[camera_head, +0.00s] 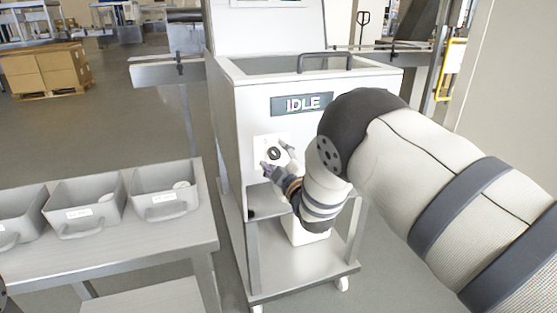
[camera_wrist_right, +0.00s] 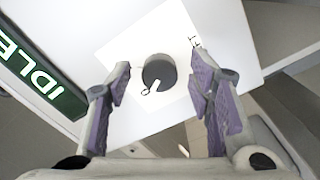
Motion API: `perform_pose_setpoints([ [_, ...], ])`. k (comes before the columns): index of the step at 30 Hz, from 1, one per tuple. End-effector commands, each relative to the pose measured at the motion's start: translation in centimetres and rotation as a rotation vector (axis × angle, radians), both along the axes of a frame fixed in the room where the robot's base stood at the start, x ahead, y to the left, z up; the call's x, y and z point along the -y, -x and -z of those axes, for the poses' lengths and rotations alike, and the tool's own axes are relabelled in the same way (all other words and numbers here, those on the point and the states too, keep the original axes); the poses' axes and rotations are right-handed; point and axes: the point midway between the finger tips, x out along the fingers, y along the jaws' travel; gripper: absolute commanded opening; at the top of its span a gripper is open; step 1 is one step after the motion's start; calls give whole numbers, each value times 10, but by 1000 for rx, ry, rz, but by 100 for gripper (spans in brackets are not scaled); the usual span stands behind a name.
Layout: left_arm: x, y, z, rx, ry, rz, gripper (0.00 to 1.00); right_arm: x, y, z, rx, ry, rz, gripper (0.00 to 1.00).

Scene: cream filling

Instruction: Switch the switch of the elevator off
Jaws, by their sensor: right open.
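The switch (camera_head: 274,153) is a dark round knob on a white plate on the front of the white machine, below a sign reading IDLE (camera_head: 302,104). In the right wrist view the knob (camera_wrist_right: 159,73) shows a light pointer or key across it, slanting to the lower left. My right gripper (camera_head: 277,158) is open in front of the plate. In the wrist view its two fingers (camera_wrist_right: 165,88) stand to either side of the knob, apart from it, with nothing between them gripped. My left gripper is not in view.
A metal table (camera_head: 120,246) with several grey bins (camera_head: 85,207) stands at the left. The machine has a black handle (camera_head: 324,56) on top and a lower shelf (camera_head: 300,268) on wheels. Cardboard boxes (camera_head: 45,70) sit far back left; the floor between is clear.

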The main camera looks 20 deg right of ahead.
Motion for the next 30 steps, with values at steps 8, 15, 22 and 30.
perform_pose_setpoints([
  [8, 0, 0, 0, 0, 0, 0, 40, 2, 54, 1, -6, 2, 0, 48],
  [15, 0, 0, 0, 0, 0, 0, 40, 4, 108, 0, -3, 0, 1, 48],
  [22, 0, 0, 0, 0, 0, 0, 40, 4, 120, 0, -1, 0, 0, 48],
  [30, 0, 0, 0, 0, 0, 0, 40, 4, 120, 0, -1, 0, 0, 48],
])
